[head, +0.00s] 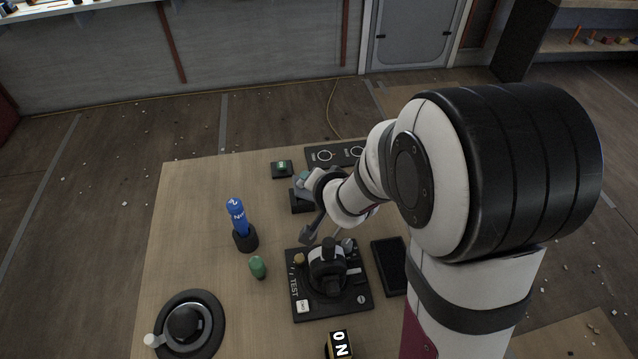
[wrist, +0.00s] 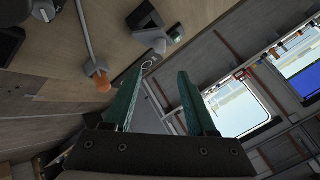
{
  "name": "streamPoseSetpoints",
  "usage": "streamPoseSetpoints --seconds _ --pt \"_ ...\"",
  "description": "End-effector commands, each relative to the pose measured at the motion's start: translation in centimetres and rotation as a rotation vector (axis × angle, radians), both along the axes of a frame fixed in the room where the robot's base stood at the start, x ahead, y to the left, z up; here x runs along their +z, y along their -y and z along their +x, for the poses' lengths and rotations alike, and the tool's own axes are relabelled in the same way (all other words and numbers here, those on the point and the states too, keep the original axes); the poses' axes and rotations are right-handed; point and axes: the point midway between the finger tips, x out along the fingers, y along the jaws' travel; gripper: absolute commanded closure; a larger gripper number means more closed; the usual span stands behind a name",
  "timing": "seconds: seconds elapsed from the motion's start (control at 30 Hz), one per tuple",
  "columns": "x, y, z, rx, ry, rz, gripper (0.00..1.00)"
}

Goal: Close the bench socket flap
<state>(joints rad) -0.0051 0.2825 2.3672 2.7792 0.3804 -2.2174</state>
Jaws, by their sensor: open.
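My gripper (head: 303,178) is over the far middle of the bench, partly hidden by my own wrist in the head view. In the wrist view its two green fingers (wrist: 160,78) are spread apart with nothing held between them. A dark box (head: 301,201) sits right by the fingers and is partly covered; it may be the bench socket. I cannot make out its flap or how far open it is. In the wrist view a dark fitting (wrist: 143,20) with a pale grey piece lies beyond the fingers; I cannot tell if that piece is the flap.
A TEST panel (head: 296,308) with a lever stands nearer. A blue bottle (head: 237,215) in a dark holder and a green cylinder (head: 257,267) are to the left. A black tray (head: 390,268), a round fitting (head: 184,322) and a small green-lit box (head: 282,169) also sit there.

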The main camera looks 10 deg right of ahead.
Motion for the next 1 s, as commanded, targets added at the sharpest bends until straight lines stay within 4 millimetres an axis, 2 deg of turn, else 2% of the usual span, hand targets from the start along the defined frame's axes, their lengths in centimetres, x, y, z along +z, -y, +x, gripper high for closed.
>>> streamPoseSetpoints --seconds 0.07,0.2,0.47,0.57,0.7,0.77,0.9,1.0 --pt "1.1 0.2 -1.0 0.000 0.004 -0.001 0.43" --pt "2.0 0.3 -2.0 -0.001 0.001 0.000 0.43" --pt "2.0 0.3 -2.2 0.000 -0.002 -0.001 0.45" --pt "2.4 1.0 -1.4 0.016 0.026 -0.010 0.63" --pt "3.5 4.3 1.7 0.145 0.145 -0.031 0.88" --pt "3.7 5.5 2.1 0.223 0.175 -0.024 0.99" --pt "3.0 7.1 1.1 0.373 0.176 0.017 1.00" --pt "2.6 7.5 0.4 0.425 0.163 0.036 1.00"
